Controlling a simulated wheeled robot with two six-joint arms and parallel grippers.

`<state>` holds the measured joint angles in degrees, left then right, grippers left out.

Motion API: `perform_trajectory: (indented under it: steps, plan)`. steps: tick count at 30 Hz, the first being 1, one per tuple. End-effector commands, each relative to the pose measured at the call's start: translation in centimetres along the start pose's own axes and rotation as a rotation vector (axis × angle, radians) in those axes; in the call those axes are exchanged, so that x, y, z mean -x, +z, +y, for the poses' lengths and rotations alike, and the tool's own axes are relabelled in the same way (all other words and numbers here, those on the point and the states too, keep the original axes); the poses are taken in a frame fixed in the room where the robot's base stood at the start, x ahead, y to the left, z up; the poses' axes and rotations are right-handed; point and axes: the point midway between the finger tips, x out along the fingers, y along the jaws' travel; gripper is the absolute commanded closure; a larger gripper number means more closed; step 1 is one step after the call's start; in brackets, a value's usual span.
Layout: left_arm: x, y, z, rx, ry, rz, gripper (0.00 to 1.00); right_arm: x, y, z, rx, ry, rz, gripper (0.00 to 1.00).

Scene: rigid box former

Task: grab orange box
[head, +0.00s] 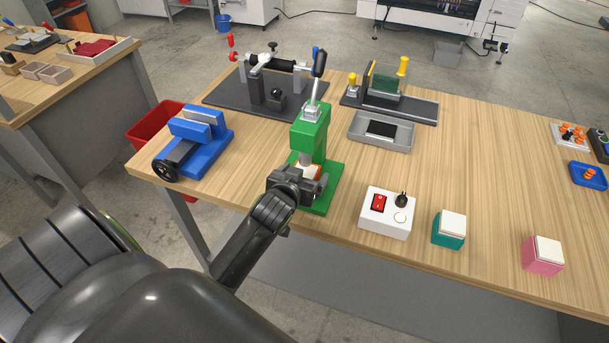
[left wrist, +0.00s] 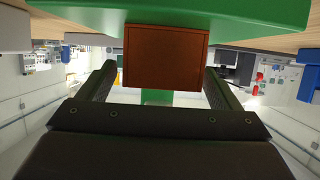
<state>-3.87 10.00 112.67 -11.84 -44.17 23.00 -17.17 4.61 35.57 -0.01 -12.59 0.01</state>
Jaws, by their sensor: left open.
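The orange box (head: 307,168) sits on the base of the green press (head: 311,131), under its ram. In the head view my left gripper (head: 308,187) is in front of it and hides most of it; only a light top with an orange edge shows. In the left wrist view the orange box (left wrist: 165,57) is brown-orange and lies between the tips of my open left gripper (left wrist: 160,72), with a gap on each side. The green press base (left wrist: 240,22) also shows there, picture upside down. My right gripper is not in view.
A blue vise (head: 196,145) stands to the left and a grey tray (head: 381,132) behind right. A white switch box (head: 386,213), a teal box (head: 449,230) and a pink box (head: 542,256) stand to the right along the front edge. Wood is clear between them.

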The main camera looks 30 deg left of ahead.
Motion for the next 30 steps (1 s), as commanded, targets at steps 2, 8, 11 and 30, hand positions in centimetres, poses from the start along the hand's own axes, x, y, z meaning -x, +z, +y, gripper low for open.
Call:
perform_trajectory:
  steps: [2, 8, 11, 30]
  plan:
    - [-1.0, -0.4, -0.2, -0.001, -0.001, -0.001, 0.15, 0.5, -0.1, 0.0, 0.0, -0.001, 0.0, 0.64]
    - [-2.8, -0.1, -0.1, -0.001, -0.001, -0.001, 0.15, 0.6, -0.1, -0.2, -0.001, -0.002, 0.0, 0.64]
    - [-3.0, -0.1, -0.1, 0.0, 0.0, 0.0, 0.15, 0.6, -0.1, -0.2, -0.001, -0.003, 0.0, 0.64]
    - [-3.0, -0.1, -0.1, 0.0, 0.0, 0.001, 0.7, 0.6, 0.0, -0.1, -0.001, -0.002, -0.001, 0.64]
